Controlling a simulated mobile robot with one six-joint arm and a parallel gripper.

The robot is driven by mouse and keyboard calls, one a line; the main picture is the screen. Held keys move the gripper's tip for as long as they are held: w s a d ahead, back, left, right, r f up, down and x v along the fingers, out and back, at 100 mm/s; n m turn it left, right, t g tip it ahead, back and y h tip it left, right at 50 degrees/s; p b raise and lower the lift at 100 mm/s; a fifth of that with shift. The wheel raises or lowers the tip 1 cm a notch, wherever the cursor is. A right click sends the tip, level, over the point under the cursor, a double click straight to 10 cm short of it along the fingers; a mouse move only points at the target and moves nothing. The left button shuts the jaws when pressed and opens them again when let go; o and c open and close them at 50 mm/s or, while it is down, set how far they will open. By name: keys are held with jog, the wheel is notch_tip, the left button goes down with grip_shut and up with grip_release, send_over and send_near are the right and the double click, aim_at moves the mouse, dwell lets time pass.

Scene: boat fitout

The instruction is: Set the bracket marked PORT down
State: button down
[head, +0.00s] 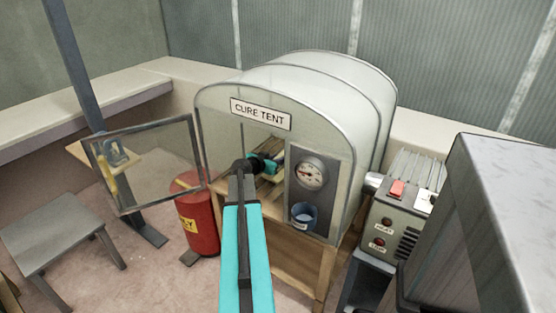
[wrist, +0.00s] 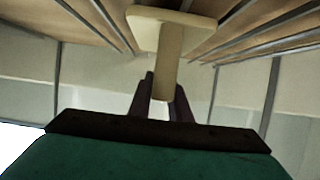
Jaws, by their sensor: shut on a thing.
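My gripper (wrist: 162,98) is shut on the stem of a cream T-shaped bracket (wrist: 170,32), whose flat plate points away from the fingers in the wrist view. No PORT marking can be read on it. In the head view my arm reaches through the open front of the cure tent (head: 222,107), with my gripper (head: 277,160) inside. The bracket cannot be made out there. Slatted rack bars (wrist: 237,40) lie on both sides of the bracket in the wrist view. I cannot tell whether the bracket touches them.
The tent's framed clear door (head: 142,190) stands swung open to the left. A heater box (head: 385,230) and large grey cabinet (head: 480,220) stand right.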

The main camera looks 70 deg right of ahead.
jog(key=c, duration=1.6)
grip_release()
jog(key=shift+c, duration=0.2)
jog(key=v, duration=1.2)
jog(key=shift+w, duration=0.1)
